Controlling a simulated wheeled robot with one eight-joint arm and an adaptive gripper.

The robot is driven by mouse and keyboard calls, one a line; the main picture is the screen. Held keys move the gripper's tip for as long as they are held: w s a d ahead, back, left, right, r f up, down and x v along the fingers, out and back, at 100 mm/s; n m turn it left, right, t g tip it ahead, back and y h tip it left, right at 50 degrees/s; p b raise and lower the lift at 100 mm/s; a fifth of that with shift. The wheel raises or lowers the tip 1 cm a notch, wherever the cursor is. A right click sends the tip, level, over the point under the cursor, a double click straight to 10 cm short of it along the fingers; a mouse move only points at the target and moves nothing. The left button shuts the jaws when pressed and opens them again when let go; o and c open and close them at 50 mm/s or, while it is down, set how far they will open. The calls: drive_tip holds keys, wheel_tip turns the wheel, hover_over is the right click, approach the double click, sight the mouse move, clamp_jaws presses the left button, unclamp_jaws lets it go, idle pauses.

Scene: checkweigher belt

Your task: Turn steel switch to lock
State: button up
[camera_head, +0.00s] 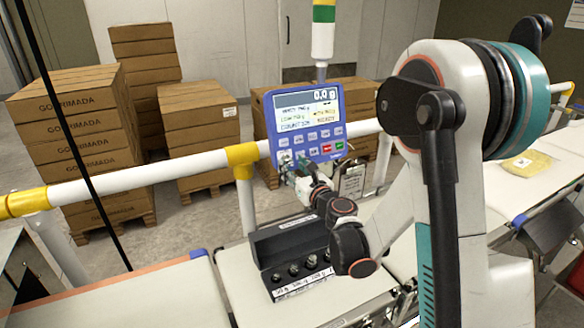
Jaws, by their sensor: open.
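A blue control panel (306,122) with a display reading 0.0 g stands on the rail. My gripper (290,166) is open at the panel's lower left corner, in front of its face. The gripper covers part of that corner, so I cannot tell whether it touches anything there. A dark box (290,242) below has several small round steel fittings (294,270) in a row on its front, above a white label strip. I cannot tell which steel part is the switch, nor its setting; the lettering is too small to read.
A white and yellow rail (120,184) runs behind the conveyor belt (130,300). A signal light (323,30) rises above the panel. Stacked cartons (75,130) stand behind the rail. A yellow packet (525,163) lies on the belt at right. My arm fills the right middle.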

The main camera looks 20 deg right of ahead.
drive_tip(key=shift+w+a, duration=0.15)
drive_tip(key=shift+w, duration=0.55)
drive_tip(key=c, duration=1.1)
